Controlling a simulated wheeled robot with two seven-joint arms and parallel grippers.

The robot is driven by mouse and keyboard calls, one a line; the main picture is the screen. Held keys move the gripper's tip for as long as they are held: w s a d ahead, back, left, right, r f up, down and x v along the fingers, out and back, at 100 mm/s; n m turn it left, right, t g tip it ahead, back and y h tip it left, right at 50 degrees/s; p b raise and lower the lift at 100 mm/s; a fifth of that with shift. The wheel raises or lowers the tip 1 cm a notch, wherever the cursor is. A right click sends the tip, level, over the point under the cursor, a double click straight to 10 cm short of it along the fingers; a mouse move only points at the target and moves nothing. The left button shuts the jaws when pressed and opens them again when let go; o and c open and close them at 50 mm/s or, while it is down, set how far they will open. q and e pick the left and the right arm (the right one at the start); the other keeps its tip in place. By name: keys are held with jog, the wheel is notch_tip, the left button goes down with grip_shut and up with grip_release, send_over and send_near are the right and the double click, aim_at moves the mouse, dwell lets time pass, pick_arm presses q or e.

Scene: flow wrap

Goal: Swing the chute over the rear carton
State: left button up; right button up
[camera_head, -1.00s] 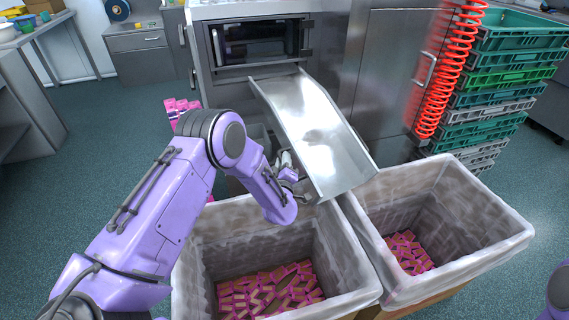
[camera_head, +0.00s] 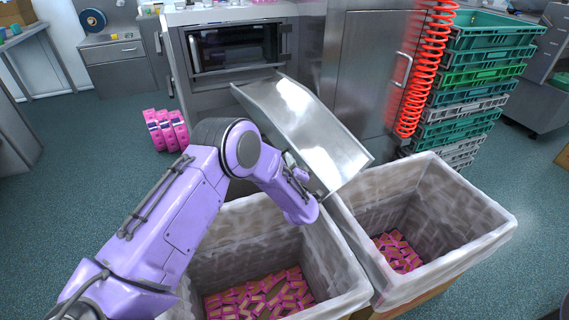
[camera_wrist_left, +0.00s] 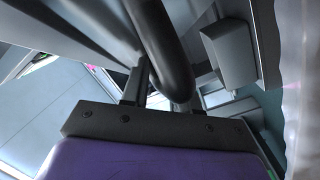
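The chute (camera_head: 308,128) is a shiny metal trough sloping down from the machine. The left carton (camera_head: 345,262) and the right carton (camera_head: 480,222) both hold pink packs; I cannot tell which is called rear. My left gripper (camera_wrist_left: 160,88) has its fingers on either side of a dark curved bar (camera_wrist_left: 160,40), apparently the chute's handle, and looks shut on it. In the head view my forearm and the chute's edge largely hide it. My right gripper is not in view.
The steel machine (camera_head: 240,45) stands behind the chute. A red coiled hose (camera_head: 425,70) hangs right of it, beside stacked green crates (camera_head: 480,85). Open floor lies left and right.

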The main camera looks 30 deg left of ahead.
pick_arm(q)
jog(key=v, duration=1)
jog(key=shift+s, duration=0.1)
jog(key=s+d+f+m+g+h+p, duration=0.1)
jog(key=s+f+m+g+h+p, duration=0.3)
jog(key=s+f+m+h, duration=0.65)
jog(key=s+a+g+y+p, duration=0.1)
jog(key=s+g+p, duration=0.1)
jog(key=s, duration=1)
jog(key=s+a+f+m+g+y+p, duration=0.1)
jog(key=s+a+g+p, duration=0.1)
jog(key=s, duration=1.1)
jog(key=shift+g+p, duration=0.75)
jog(key=shift+g, duration=0.35)
